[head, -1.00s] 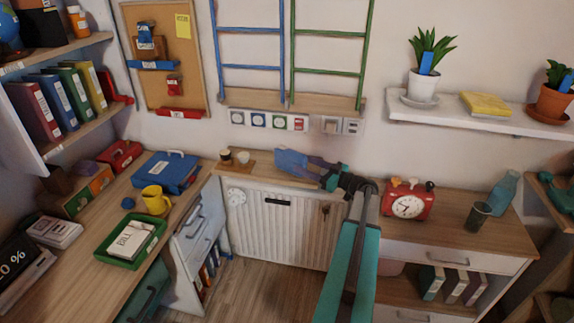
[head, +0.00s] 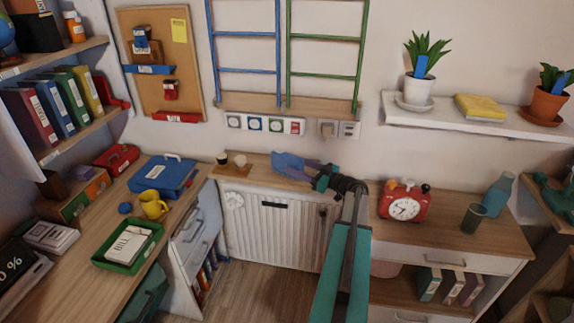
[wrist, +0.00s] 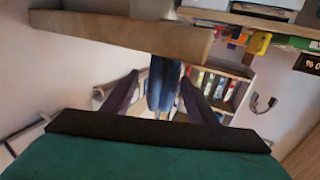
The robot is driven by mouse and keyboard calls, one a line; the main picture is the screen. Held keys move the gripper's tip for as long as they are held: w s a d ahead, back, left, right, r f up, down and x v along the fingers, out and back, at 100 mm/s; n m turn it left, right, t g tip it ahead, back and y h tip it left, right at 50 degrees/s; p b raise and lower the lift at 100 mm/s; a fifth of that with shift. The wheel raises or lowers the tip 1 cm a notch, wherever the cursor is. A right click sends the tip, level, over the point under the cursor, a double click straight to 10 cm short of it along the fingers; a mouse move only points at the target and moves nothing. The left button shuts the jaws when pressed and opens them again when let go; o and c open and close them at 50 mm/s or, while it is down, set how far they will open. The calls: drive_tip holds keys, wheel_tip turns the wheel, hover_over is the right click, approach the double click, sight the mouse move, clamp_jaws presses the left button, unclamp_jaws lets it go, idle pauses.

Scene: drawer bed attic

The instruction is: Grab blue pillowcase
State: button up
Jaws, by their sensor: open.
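A blue cloth, seemingly the pillowcase (head: 286,163), lies at the wooden ledge above the white radiator in the head view. My gripper (head: 304,172) reaches in from the right, its fingers at the cloth and partly overlapping it. In the wrist view, a blue piece of the pillowcase (wrist: 164,85) stands between the two dark purple fingers of my gripper (wrist: 160,88). The fingers are apart, with narrow gaps showing beside the cloth. The cloth's far end and any contact with the fingers cannot be made out.
A red alarm clock (head: 404,205) stands on the cabinet right of my arm. Small cups on a wooden board (head: 233,170) sit left of the cloth. A wall socket strip (head: 265,125) and ladder rails (head: 285,60) are above. The desk at left holds a blue case (head: 163,177).

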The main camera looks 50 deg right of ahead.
sight(287, 162)
drive_tip(key=shift+w, duration=0.15)
drive_tip(key=shift+w+a+r+p, duration=0.15)
drive_tip(key=shift+w+p, duration=0.3)
drive_tip(key=shift+w, duration=0.05)
drive_tip(key=shift+w+a+r+p, duration=0.1)
drive_tip(key=shift+w+p, duration=0.3)
drive_tip(key=shift+w, duration=0.1)
drive_tip(key=shift+w+a+f+p, duration=0.15)
drive_tip(key=shift+w+p, duration=0.15)
drive_tip(key=shift+w, duration=0.4)
drive_tip(key=shift+w+a+r+p, duration=0.1)
drive_tip(key=shift+w+p, duration=0.15)
drive_tip(key=shift+w, duration=0.45)
drive_tip(key=shift+c, duration=0.4)
drive_tip(key=c, duration=1.2)
